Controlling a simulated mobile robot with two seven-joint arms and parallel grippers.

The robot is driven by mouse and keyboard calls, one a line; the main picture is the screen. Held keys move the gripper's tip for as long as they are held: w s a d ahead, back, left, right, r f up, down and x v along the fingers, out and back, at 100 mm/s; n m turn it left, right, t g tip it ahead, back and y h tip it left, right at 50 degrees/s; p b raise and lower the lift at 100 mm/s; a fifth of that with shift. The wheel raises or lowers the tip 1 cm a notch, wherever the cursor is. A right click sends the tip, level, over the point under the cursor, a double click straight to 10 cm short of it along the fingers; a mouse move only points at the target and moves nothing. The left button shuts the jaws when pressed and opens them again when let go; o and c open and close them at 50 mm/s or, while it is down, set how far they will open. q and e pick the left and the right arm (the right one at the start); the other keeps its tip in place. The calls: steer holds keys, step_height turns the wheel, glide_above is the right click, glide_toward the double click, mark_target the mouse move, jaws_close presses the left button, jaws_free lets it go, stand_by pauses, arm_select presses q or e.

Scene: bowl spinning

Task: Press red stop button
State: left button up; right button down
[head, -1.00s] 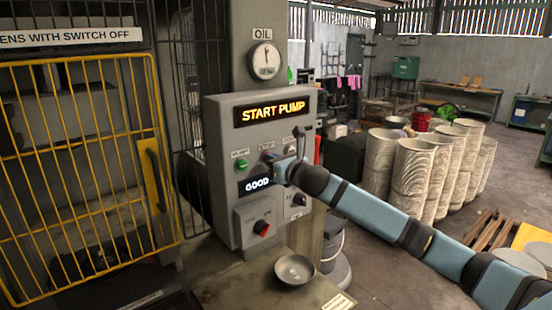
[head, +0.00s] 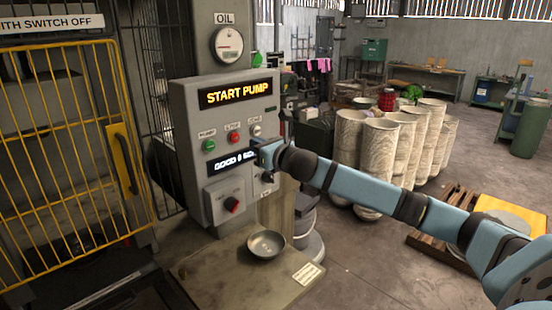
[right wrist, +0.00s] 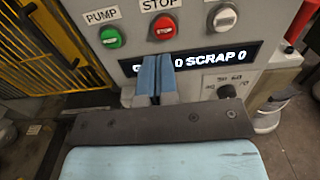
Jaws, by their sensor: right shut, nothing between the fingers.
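The red stop button (head: 234,138) sits in the middle of a row on the grey control panel (head: 186,135), under a STOP label. In the right wrist view the red stop button (right wrist: 163,28) is plainly visible, just beyond my fingertips. My right gripper (head: 257,155) is at the panel's right side, in front of the lower display, lower and to the right of the button. My left gripper is not in view.
A green PUMP button (head: 208,145) is left of the stop button and a white button (head: 257,130) right of it. A metal bowl (head: 266,245) rests on the ledge below. A yellow cage door (head: 121,160) stands left.

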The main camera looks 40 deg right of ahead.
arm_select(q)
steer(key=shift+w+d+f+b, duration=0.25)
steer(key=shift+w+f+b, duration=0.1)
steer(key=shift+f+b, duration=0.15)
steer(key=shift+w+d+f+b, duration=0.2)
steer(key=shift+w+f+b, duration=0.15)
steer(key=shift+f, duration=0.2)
arm_select(e)
steer(key=s, duration=0.3)
steer(key=s+f, duration=0.1)
steer(key=s, duration=0.1)
steer(key=shift+d, duration=0.4)
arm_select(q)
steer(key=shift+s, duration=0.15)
arm_select(e)
steer(key=shift+s, duration=0.1)
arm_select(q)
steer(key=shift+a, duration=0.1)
